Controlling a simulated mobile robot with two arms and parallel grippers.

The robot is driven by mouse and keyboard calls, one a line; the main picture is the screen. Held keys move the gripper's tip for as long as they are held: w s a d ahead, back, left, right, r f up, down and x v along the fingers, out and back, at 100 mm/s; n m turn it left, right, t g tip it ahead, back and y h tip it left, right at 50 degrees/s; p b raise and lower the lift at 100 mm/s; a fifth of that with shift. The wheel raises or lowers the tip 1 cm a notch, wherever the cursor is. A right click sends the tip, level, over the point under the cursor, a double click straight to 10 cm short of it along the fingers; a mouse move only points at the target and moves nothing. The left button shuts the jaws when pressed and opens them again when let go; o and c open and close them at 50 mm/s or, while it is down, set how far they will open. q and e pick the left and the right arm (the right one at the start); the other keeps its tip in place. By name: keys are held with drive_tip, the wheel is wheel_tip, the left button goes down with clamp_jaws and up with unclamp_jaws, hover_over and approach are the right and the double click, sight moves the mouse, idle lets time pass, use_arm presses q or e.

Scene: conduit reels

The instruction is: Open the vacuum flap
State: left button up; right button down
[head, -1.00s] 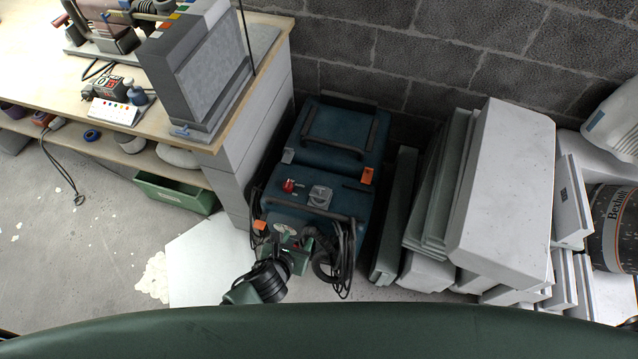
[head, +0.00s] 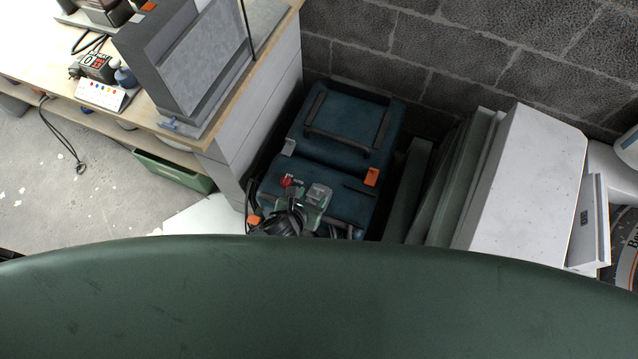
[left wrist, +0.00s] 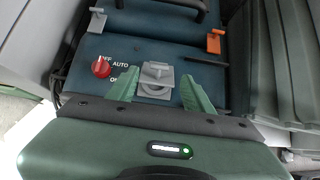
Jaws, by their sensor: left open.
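The vacuum (head: 340,165) is a dark blue box with a black rail on its lid, standing by the wall. On its near top face is a small square grey flap (head: 320,192) with a raised tab. The flap also shows in the left wrist view (left wrist: 156,80) and looks closed. My left gripper (head: 312,203) is over that face. In the left wrist view, its green fingers (left wrist: 159,76) are open, one on each side of the flap. I cannot tell whether they touch it. My right gripper is not in view.
A red knob (left wrist: 102,67) marked AUTO is left of the flap. An orange latch (head: 372,177) and a grey latch (head: 289,147) sit on the vacuum. A workbench (head: 247,95) stands close on the left, pale slabs (head: 525,185) on the right, and a block wall behind.

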sight(317, 197)
use_arm(q)
drive_tip(key=b+x, duration=0.1)
drive_tip(key=x, duration=0.5)
clamp_jaws()
idle(1.3)
